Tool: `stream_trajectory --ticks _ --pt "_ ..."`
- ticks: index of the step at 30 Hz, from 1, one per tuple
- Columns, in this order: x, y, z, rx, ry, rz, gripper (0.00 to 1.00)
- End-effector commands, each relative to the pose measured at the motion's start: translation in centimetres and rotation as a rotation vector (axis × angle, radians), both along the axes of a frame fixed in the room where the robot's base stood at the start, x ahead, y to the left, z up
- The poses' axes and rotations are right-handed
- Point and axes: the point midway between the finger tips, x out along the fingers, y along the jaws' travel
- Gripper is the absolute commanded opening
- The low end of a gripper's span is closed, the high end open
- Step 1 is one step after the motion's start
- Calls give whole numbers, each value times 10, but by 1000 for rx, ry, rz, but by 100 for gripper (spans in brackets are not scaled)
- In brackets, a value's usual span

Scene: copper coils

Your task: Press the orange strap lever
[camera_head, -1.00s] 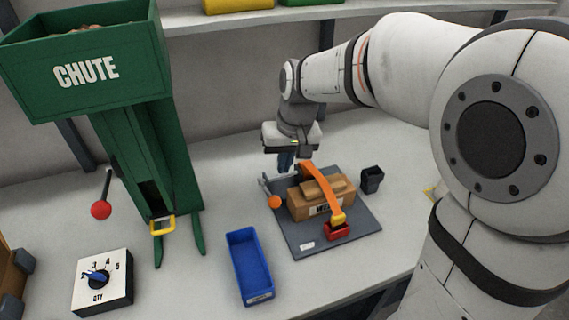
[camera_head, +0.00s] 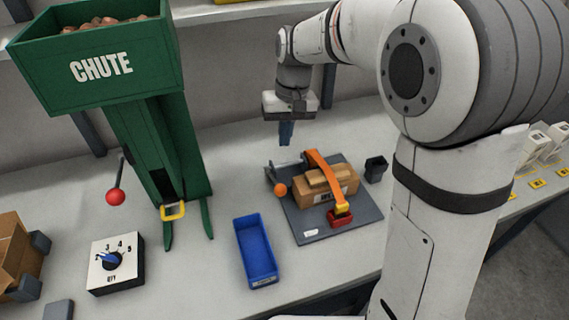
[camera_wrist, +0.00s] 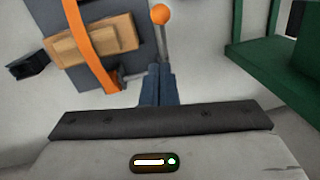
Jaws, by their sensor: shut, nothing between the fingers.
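The strap lever is a thin grey arm with an orange ball knob (camera_head: 280,190) at the left edge of a dark grey base plate (camera_head: 313,236). In the wrist view the knob (camera_wrist: 160,14) is at the top centre, with its arm running down towards my fingers. An orange strap (camera_head: 325,177) runs over a brown cardboard parcel (camera_head: 312,195) to a red and yellow buckle (camera_head: 341,215). My gripper (camera_head: 286,143) is shut and empty, pointing down above the plate's back left part, apart from the knob. In the wrist view my blue fingertips (camera_wrist: 158,70) are together.
A green chute (camera_head: 160,130) with a red-knobbed lever (camera_head: 116,197) and a yellow handle (camera_head: 173,210) stands left. A blue bin (camera_head: 254,250) and a quantity dial box (camera_head: 115,262) are in front. A small dark cup (camera_head: 376,168) stands right of the parcel.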

Motion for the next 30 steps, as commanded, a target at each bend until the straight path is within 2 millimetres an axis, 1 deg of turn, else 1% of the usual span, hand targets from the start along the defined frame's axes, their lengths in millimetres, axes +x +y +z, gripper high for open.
stream_trajectory --ticks 1,6,12,25,28,30 --pt "8 3 8 -11 28 2 0" --pt "26 10 15 -42 107 0 0" --pt "36 13 17 -63 157 0 0" --pt "37 14 16 -67 166 0 0" --pt "36 14 11 -67 166 0 0" --pt "34 14 4 -68 169 0 0"
